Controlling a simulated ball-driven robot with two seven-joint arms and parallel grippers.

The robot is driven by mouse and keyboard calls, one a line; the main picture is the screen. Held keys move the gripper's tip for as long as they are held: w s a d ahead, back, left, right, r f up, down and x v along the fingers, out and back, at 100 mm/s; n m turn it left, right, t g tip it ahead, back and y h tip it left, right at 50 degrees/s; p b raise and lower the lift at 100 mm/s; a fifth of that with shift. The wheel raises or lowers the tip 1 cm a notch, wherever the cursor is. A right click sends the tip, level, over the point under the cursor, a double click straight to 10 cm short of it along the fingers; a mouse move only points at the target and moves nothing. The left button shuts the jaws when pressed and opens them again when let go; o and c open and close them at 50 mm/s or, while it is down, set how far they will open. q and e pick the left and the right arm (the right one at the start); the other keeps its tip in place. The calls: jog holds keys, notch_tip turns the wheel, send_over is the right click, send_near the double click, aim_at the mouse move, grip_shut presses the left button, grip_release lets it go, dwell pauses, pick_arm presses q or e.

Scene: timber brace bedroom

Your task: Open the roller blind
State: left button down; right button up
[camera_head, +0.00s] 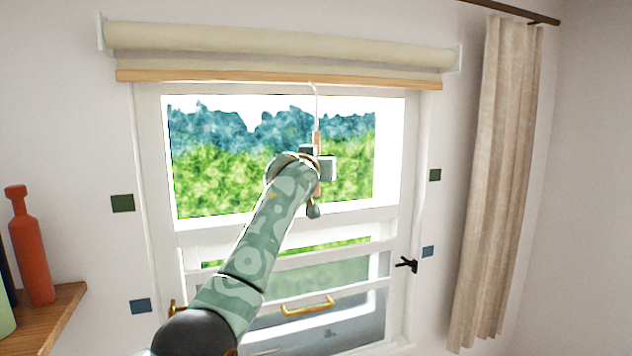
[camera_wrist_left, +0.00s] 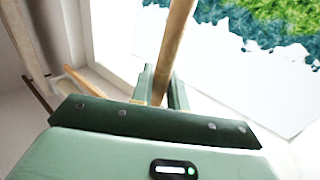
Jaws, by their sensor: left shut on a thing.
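The roller blind (camera_head: 280,43) is a cream roll above the window, wound up high, with a wooden bottom bar (camera_head: 270,79) just below it. A thin white cord (camera_head: 316,103) hangs from near the bar's middle to a wooden pull handle (camera_head: 317,142) with a grey knob (camera_head: 313,211) at its lower end. My left gripper (camera_head: 319,167) is shut on the pull handle in front of the glass. In the left wrist view the handle (camera_wrist_left: 174,45) runs up between the left gripper's fingers (camera_wrist_left: 160,88). My arm hides part of the window. My right gripper is not in view.
The window (camera_head: 270,150) shows greenery outside and has a brass handle (camera_head: 307,306) and a black latch (camera_head: 406,264) lower down. A beige curtain (camera_head: 495,180) hangs at right. An orange bottle (camera_head: 32,245) stands on a wooden shelf (camera_head: 60,315) at left.

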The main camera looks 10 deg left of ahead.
pick_arm(q)
jog(key=shift+r, duration=0.8)
jog(key=c, duration=1.4)
grip_release()
jog(key=shift+s+f+b, duration=0.15)
jog(key=shift+s+b, duration=0.2)
jog(key=s+b, duration=0.7)
jog(key=s, duration=0.8)
jog(key=shift+s, duration=0.25)
